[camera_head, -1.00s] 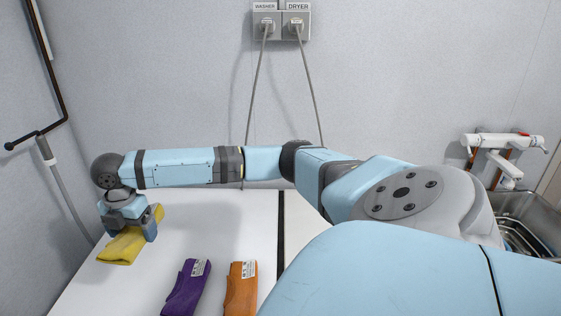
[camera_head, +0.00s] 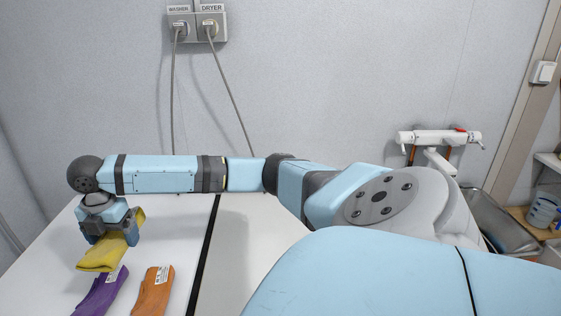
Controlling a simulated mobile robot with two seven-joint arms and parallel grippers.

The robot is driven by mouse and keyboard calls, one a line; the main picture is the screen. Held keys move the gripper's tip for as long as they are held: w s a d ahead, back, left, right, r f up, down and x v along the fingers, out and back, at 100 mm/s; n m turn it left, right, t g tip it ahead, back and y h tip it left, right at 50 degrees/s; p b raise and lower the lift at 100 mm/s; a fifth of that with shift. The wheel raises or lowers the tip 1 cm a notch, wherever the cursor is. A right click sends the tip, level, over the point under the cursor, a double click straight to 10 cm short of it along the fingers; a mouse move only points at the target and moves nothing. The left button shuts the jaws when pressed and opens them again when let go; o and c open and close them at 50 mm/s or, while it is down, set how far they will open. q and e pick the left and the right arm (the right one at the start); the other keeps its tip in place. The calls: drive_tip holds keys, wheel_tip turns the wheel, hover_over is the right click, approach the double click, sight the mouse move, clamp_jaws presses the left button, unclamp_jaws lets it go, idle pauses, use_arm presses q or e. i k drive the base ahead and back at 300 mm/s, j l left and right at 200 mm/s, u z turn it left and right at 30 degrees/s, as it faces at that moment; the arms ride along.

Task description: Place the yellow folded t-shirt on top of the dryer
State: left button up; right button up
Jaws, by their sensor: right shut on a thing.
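The yellow folded t-shirt (camera_head: 98,258) is in the jaws of my right gripper (camera_head: 111,236) at the left of the head view. The gripper points down and is shut on the shirt. The shirt is over the left white machine top (camera_head: 185,240), close behind the purple folded garment; I cannot tell how high it is above the top. The right white top, the dryer (camera_head: 245,245), lies beyond a dark gap, with its right part hidden by my arm. My left gripper is not in view.
A purple folded garment (camera_head: 98,296) and an orange one (camera_head: 153,290) lie on the left top. The visible part of the dryer top is bare. Sockets labelled washer and dryer (camera_head: 196,25) are on the wall. A sink (camera_head: 490,225) with a white tap (camera_head: 438,138) is at the right.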

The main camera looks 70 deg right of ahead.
sight(238, 293)
drive_tip(key=k+l, duration=0.25)
drive_tip(key=k, duration=0.15)
drive_tip(key=k+l, duration=0.3)
drive_tip(key=k, duration=0.1)
